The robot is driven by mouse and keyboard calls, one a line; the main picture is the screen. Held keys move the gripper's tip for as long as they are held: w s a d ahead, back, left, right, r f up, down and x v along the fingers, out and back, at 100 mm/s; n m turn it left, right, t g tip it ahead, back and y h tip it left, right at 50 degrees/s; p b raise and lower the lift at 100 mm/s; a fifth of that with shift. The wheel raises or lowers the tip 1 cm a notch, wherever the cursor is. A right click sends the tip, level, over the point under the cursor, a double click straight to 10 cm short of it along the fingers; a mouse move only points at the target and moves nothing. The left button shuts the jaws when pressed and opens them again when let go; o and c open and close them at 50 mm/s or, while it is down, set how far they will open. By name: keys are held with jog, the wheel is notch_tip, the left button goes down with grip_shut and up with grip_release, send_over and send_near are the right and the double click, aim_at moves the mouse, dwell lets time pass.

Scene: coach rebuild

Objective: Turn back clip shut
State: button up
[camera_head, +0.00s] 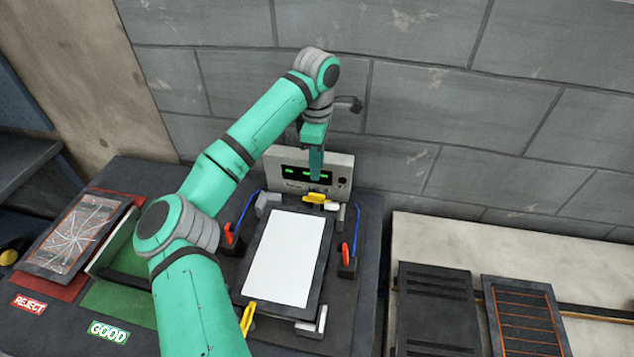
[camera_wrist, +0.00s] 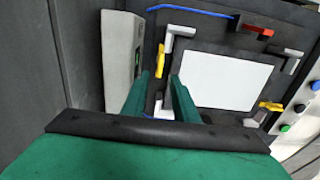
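The back clip is a small yellow lever (camera_head: 316,198) on a pale base, behind the dark-framed white panel (camera_head: 287,258). In the wrist view the yellow of the back clip (camera_wrist: 158,96) shows between my fingers, partly hidden. My gripper (camera_head: 316,177) points down just above and behind this clip; its two fingers (camera_wrist: 160,76) stand apart with a gap. I cannot tell whether either finger touches the clip. A second yellow clip (camera_head: 247,318) is at the panel's front left corner; it also shows in the wrist view (camera_wrist: 271,105).
A grey tester box (camera_head: 341,170) with green displays stands close behind my gripper. Red clamps with blue cables (camera_head: 345,255) flank the panel. A cracked panel (camera_head: 78,235) lies in the red reject area at left; a green good area (camera_head: 120,303) adjoins it.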

aim_at(317, 194)
notch_tip(317, 194, down, 10)
jog(key=shift+f, duration=0.25)
dwell(0.3)
grip_shut()
